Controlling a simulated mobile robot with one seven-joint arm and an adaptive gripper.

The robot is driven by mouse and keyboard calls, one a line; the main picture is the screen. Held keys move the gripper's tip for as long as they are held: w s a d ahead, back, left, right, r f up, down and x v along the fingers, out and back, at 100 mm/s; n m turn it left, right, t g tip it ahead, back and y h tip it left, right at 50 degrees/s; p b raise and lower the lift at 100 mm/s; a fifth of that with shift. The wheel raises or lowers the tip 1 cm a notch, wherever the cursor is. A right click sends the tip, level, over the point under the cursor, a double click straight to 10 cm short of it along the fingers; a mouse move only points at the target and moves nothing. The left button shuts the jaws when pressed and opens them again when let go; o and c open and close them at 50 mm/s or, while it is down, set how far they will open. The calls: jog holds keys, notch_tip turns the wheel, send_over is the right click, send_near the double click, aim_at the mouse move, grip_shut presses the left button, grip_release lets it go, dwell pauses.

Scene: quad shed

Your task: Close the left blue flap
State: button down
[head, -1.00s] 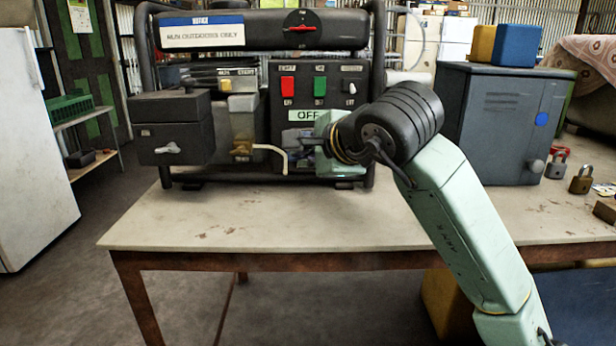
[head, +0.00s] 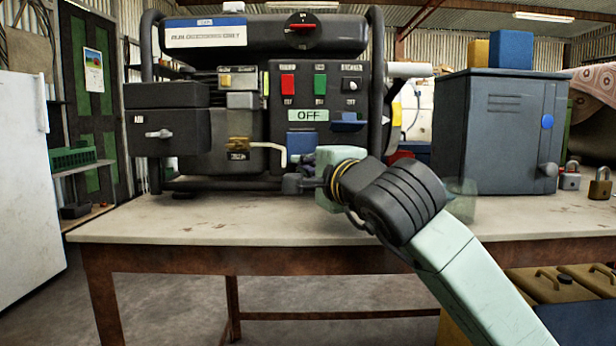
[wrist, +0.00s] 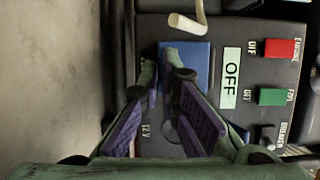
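The left blue flap (head: 300,143) is on the front of the generator panel, below the OFF label. It looks flat against the panel, and it also shows flat in the wrist view (wrist: 190,62), turned sideways. A second blue flap (head: 348,122) to its right sticks out from the panel, raised. My gripper (head: 292,184) is low in front of the panel, just below the left flap. In the wrist view its purple-padded fingers (wrist: 166,72) are apart with nothing between them. The tips overlap the flap's near edge; I cannot tell if they touch it. A round socket shows behind the fingers.
The generator (head: 265,85) stands on a worn table (head: 190,222). A bent pale lever (head: 270,148) juts out left of the flap. A grey metal cabinet (head: 490,130) and padlocks (head: 600,184) stand to the right. The table's front left is clear.

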dwell(0.3)
jog(key=c, duration=2.1)
grip_release()
jog(key=v, duration=1.2)
